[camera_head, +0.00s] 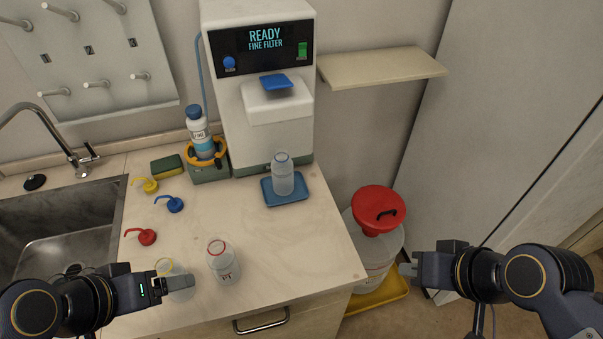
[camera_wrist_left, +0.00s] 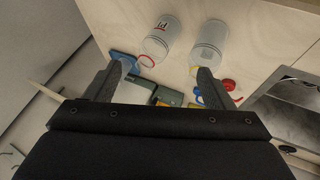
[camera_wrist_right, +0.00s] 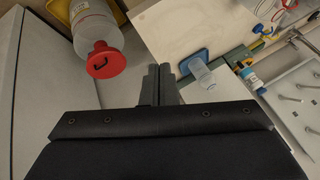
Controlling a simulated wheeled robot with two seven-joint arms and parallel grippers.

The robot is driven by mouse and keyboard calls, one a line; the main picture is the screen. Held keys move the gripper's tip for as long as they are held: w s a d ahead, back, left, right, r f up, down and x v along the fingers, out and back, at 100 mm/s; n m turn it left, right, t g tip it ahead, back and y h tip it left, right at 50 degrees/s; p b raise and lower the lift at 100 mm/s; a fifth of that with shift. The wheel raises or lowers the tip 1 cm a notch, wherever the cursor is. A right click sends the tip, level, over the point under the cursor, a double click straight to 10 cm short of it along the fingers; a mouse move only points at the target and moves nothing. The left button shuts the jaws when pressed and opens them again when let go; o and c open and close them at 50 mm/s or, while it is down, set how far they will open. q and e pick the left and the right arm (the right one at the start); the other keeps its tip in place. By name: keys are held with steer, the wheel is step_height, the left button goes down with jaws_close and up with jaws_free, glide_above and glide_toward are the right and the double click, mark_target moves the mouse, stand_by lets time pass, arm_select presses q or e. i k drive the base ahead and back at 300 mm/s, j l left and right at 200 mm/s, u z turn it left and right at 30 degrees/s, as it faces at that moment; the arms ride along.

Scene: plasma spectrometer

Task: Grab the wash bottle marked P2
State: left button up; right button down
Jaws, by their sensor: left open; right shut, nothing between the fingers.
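A clear bottle with a red rim (camera_head: 223,262) stands open near the counter's front; its red mark looks like P1 in the left wrist view (camera_wrist_left: 161,37). A clear bottle with a yellow rim (camera_head: 182,283) stands left of it, partly behind my left gripper (camera_head: 157,288); its mark is not readable. A third clear bottle with a blue rim (camera_head: 283,178) stands on a blue tray (camera_head: 292,200); I cannot read a mark on it. My left gripper is open and empty beside the yellow-rimmed bottle. My right gripper (camera_head: 416,270) is shut and empty, right of the counter.
Yellow (camera_head: 149,186), blue (camera_head: 175,204) and red (camera_head: 147,237) spout caps lie on the counter's left. A white machine (camera_head: 262,140) and a labelled bottle in a holder (camera_head: 200,135) stand behind. A red-topped container (camera_head: 379,208) stands on the floor; the sink (camera_head: 60,235) is left.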

mark_target(281, 167)
steer(key=k+j+u, duration=0.15)
steer(key=k+u, duration=0.15)
steer(key=k, duration=0.35)
steer(key=l+u, duration=0.2)
steer(key=u, duration=0.25)
steer(key=l+u, duration=0.2)
steer(key=u, duration=0.25)
steer(key=l+u, duration=0.2)
steer(key=u, duration=0.25)
steer(key=k+l+u, duration=0.15)
steer(key=u, duration=0.3)
steer(key=l, duration=1.05)
